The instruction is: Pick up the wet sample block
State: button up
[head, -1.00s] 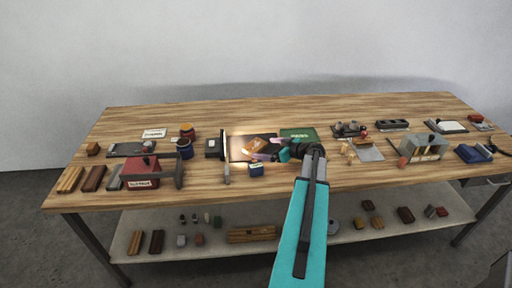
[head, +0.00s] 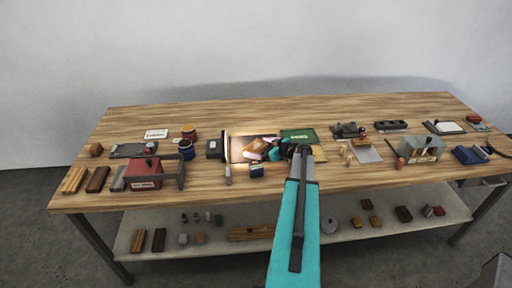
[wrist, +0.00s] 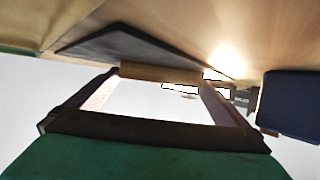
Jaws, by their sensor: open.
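The likely sample block, an orange-brown piece (head: 258,145), lies on the dark belt or plate (head: 238,142) near the table's middle. I cannot tell its wetness from the picture. My gripper (head: 259,151), teal with pinkish fingers, is low over the plate and overlaps the block, partly hiding it. In the wrist view the block's tan edge (wrist: 160,73) shows between the tips of my open gripper (wrist: 160,82). The fingers stand to either side of it; I cannot tell whether they touch it. The dark plate (wrist: 125,45) shows beyond it.
An upright post (head: 226,150) stands just left of the plate, by a bright glow. A red box (head: 145,172) stands left. The table's back strip is clear.

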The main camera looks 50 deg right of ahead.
aim_at(259, 148)
dwell(0.5)
jog(key=c, duration=1)
jog(key=shift+r, duration=0.15)
notch_tip(259, 148, up, 10)
jog(key=b, duration=0.4)
dwell(0.7)
jog(key=w+a+n+y, duration=0.25)
jog(key=w+a, duration=0.25)
jog(key=a, duration=0.9)
jog(key=a+n+g+y+b, duration=0.2)
jog(key=a+n+g+y, duration=0.3)
jog(key=a, duration=3.6)
jog(key=shift+s+a+n+y, duration=0.15)
jog(key=shift+n+y, duration=1)
